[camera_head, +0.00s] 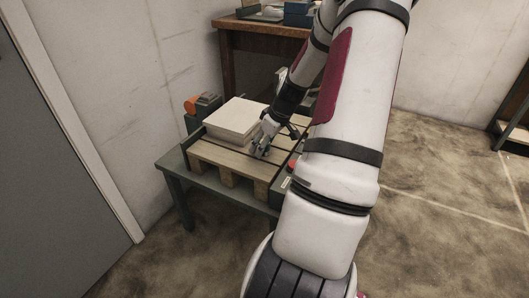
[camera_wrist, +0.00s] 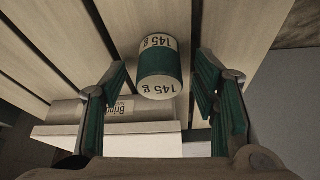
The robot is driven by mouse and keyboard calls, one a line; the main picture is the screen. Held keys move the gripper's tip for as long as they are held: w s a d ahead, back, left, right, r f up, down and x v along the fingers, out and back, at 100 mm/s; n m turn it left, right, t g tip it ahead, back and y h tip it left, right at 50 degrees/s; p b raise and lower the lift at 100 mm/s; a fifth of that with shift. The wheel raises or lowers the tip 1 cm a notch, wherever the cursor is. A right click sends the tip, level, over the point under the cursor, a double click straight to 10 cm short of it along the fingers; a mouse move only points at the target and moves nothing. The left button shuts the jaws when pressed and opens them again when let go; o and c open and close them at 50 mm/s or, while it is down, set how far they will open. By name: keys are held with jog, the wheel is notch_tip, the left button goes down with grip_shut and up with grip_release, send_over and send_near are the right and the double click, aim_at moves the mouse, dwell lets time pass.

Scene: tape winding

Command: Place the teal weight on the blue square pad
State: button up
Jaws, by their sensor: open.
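The teal weight (camera_wrist: 160,66) is a short cylinder with a teal band and white ends marked "145 g". In the wrist view it is on the slatted wooden pallet (camera_wrist: 50,28), between the two fingers of my gripper (camera_wrist: 163,74). The fingers are open, with a visible gap on each side of the weight. In the head view my gripper (camera_head: 263,148) is low over the pallet, just right of a pale box; the weight cannot be made out clearly there. I cannot make out a blue square pad in either view.
The pale box (camera_head: 235,119) sits on the pallet; its labelled side shows in the wrist view (camera_wrist: 125,107). The pallet rests on a grey-green table (camera_head: 174,165). An orange and dark device (camera_head: 203,104) is behind it. A wooden desk (camera_head: 257,30) holds blue items (camera_head: 298,19). Floor at right is clear.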

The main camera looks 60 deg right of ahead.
jog(key=shift+f, duration=0.1)
jog(key=shift+c, duration=0.6)
grip_shut()
